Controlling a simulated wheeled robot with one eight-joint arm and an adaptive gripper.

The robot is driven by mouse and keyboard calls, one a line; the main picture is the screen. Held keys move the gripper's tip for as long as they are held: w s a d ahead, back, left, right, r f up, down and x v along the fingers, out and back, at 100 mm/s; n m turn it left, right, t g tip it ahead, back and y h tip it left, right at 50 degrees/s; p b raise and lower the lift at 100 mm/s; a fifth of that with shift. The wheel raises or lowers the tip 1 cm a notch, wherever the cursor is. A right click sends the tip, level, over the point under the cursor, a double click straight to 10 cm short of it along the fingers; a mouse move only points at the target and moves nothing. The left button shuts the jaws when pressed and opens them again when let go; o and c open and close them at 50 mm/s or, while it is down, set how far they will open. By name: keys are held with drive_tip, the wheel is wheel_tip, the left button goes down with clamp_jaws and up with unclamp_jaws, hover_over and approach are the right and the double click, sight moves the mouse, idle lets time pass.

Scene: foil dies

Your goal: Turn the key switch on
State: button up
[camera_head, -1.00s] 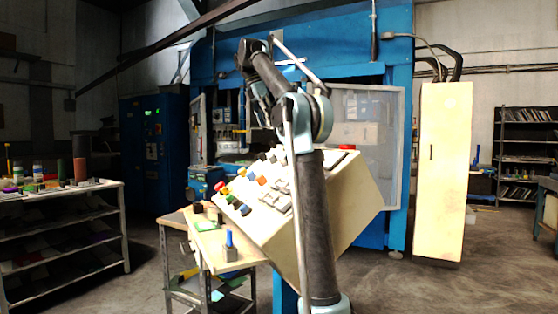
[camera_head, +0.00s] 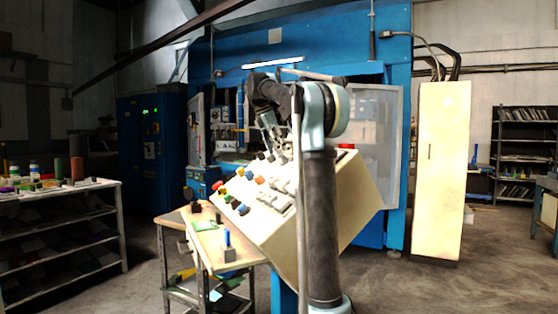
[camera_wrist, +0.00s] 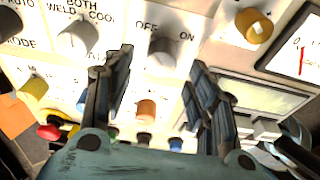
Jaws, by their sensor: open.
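The cream control panel (camera_head: 335,205) stands tilted in the head view, with rows of coloured knobs. In the wrist view a grey switch (camera_wrist: 162,50) sits under the printed OFF and ON labels; it looks like the key switch, but its key shape is not clear. My gripper (camera_wrist: 160,70) is open and empty, its two dark fingers apart on the lower left and lower right of this switch. The gap between fingertips and switch is hard to judge. In the head view my gripper (camera_head: 277,150) points down at the panel's upper part, partly hidden by my arm.
Another grey knob (camera_wrist: 78,36) is left of the switch, a yellow knob (camera_wrist: 254,25) right of it, and an orange knob (camera_wrist: 147,109) below. A red button (camera_wrist: 50,130) is at lower left. A small side table (camera_head: 212,245) stands left of the panel.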

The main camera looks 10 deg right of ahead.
sight(280, 156)
drive_tip(key=shift+x, duration=2.25)
drive_tip(key=c, duration=1)
